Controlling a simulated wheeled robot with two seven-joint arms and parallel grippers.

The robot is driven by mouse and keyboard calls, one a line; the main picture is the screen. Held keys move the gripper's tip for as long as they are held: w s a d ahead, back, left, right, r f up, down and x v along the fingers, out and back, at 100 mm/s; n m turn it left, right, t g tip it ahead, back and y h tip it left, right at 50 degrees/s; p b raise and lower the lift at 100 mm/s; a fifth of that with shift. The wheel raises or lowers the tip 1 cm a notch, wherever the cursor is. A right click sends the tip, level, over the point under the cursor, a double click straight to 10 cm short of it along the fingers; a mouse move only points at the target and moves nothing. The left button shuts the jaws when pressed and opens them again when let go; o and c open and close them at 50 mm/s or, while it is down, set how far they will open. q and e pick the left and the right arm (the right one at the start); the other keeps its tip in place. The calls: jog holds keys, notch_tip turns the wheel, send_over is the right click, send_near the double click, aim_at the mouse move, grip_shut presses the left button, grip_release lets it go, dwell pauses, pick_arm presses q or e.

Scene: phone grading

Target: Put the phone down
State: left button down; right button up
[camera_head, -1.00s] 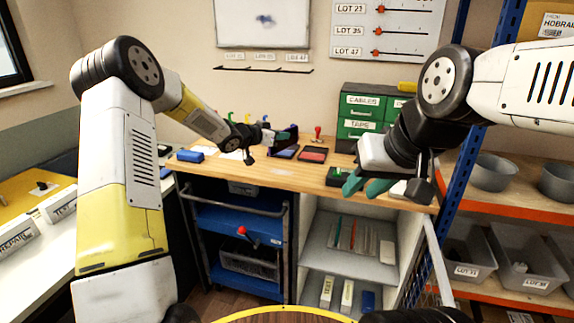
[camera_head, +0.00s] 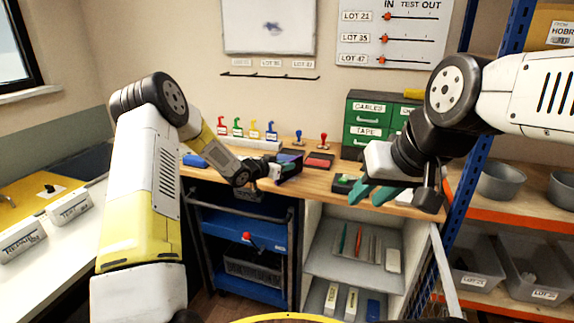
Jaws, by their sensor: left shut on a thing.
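My left gripper (camera_head: 268,172) is shut on a dark, flat phone (camera_head: 289,168) and holds it tilted up on edge at the front of the wooden workbench (camera_head: 315,180). The gripper fingers hide part of the phone. I cannot tell whether its lower edge touches the bench.
A red pad (camera_head: 319,161) lies behind the phone, with two stamps near it. Coloured hooks (camera_head: 246,130) stand at the back. A blue object (camera_head: 194,160) lies left. A small green-topped box (camera_head: 345,182) sits beside my right gripper. Green drawers (camera_head: 366,117) stand behind.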

pick_arm(q)
jog(key=c, duration=1.5)
grip_release()
jog(key=shift+r, duration=0.1)
jog(key=s+a+r+n+g+y, duration=0.15)
jog(key=s+a+r+y, duration=0.25)
jog(key=s+a+r, duration=0.65)
jog(key=s+a+r+n+y, duration=0.3)
jog(key=s+a+r+y, duration=0.4)
jog(key=s, duration=0.6)
jog(key=s+d+n+g+h, duration=0.1)
jog(key=s, duration=0.7)
jog(key=s+d+r+n+g+h, duration=0.1)
jog(key=s, duration=0.6)
jog(key=s+d+n+g+h, duration=0.1)
jog(key=s+d, duration=0.1)
jog(key=s, duration=0.6)
jog(key=shift+s+r+g+h, duration=0.2)
jog(key=shift+s+g+h, duration=0.1)
jog(key=shift+h, duration=0.1)
